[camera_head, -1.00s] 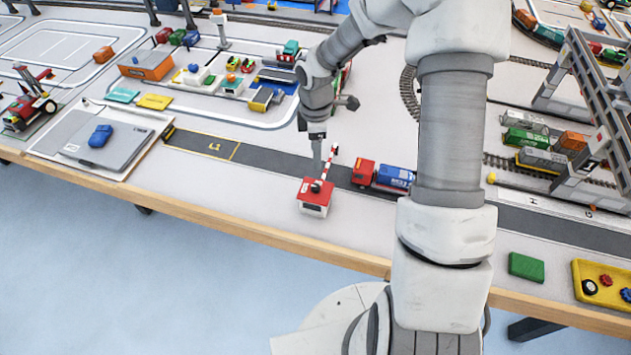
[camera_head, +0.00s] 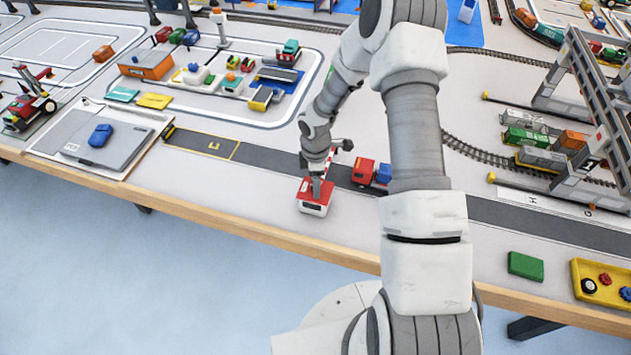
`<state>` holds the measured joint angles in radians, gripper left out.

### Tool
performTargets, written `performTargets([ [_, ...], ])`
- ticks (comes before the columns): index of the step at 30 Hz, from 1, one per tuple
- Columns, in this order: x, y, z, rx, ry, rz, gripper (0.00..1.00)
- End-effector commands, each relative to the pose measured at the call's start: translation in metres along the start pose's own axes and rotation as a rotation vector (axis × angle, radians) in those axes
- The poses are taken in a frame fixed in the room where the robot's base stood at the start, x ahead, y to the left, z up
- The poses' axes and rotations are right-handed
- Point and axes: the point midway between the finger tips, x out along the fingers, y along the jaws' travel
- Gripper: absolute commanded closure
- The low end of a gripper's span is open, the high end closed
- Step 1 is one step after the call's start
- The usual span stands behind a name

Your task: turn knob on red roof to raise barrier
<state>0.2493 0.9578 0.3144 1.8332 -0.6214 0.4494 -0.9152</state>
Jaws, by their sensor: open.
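The small white booth with a red roof (camera_head: 315,207) stands near the table's front edge, beside the grey road. My gripper (camera_head: 317,194) points down at the roof and hides the knob there. It is open; whether its fingers touch the knob cannot be made out. The red-and-white barrier (camera_head: 329,159) is just behind the gripper, mostly hidden by it, so its angle is hard to tell. The red truck (camera_head: 364,172) is on the road just right of the booth, its load partly hidden by my arm.
A grey clipboard with a blue object (camera_head: 100,135) lies at the left. A green block (camera_head: 526,266) and a yellow tray (camera_head: 590,263) lie at the front right. A gantry crane (camera_head: 590,90) stands at the right. The table left of the booth is clear.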

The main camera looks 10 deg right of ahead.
Motion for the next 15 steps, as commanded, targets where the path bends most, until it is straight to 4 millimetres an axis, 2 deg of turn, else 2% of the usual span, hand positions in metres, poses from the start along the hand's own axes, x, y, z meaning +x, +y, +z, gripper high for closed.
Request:
performTargets([
  [2, -0.0001, 0.0, 0.0, 0.0, 0.0, 0.0, 0.38],
  [12, -0.0003, -0.0001, 0.0, 0.0, 0.0, 0.0, 0.99],
  [15, -0.0003, -0.0001, 0.0, 0.0, 0.0, 0.0, 1.0],
])
